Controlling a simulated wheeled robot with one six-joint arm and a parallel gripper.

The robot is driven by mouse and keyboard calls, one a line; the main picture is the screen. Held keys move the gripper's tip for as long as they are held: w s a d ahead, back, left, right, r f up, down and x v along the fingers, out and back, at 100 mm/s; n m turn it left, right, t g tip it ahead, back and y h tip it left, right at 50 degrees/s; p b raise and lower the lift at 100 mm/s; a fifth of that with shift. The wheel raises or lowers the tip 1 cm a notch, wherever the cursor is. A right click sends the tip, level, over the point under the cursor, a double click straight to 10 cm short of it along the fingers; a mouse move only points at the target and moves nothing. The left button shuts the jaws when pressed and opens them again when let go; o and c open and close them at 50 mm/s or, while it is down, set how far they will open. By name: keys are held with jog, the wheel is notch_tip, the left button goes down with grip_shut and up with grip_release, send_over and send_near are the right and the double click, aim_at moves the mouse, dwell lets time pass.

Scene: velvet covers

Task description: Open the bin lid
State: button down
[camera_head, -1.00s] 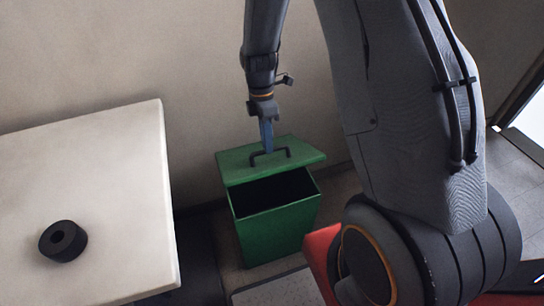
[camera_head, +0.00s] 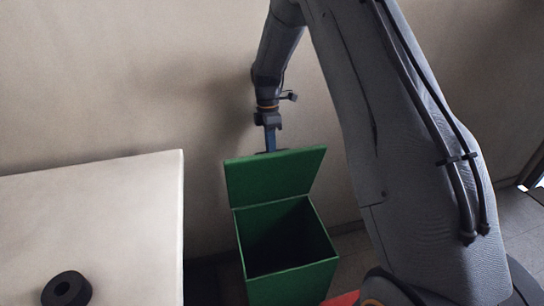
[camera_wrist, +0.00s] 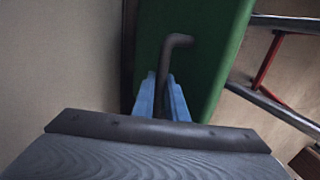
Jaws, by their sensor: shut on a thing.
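The green bin (camera_head: 292,284) stands on the floor right of the table, its dark inside in view from above. Its green lid (camera_head: 275,176) is raised and stands nearly upright along the bin's back edge. My gripper (camera_head: 270,147) is behind the top of the lid, close to the wall. In the wrist view my gripper (camera_wrist: 161,100) has its blue fingers shut on the dark lid handle (camera_wrist: 176,42), which is fixed to the green lid (camera_wrist: 205,60). In the head view the lid hides most of the handle and the fingertips.
A pale table (camera_head: 110,215) stands at the left with a black ring-shaped roll (camera_head: 67,290) on it. The beige wall (camera_head: 120,90) is close behind the bin and my gripper. In the wrist view a metal and red frame (camera_wrist: 272,60) shows at the right.

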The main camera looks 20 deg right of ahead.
jog(key=shift+s+a+f, duration=0.1)
jog(key=shift+f, duration=0.25)
jog(key=c, duration=1.8)
grip_release()
jog(key=shift+o, duration=0.2)
jog(key=shift+r, duration=0.15)
notch_tip(320, 180, up, 8)
jog(key=w+b, duration=0.1)
jog(key=shift+w+f, duration=0.2)
jog(key=shift+w, duration=0.2)
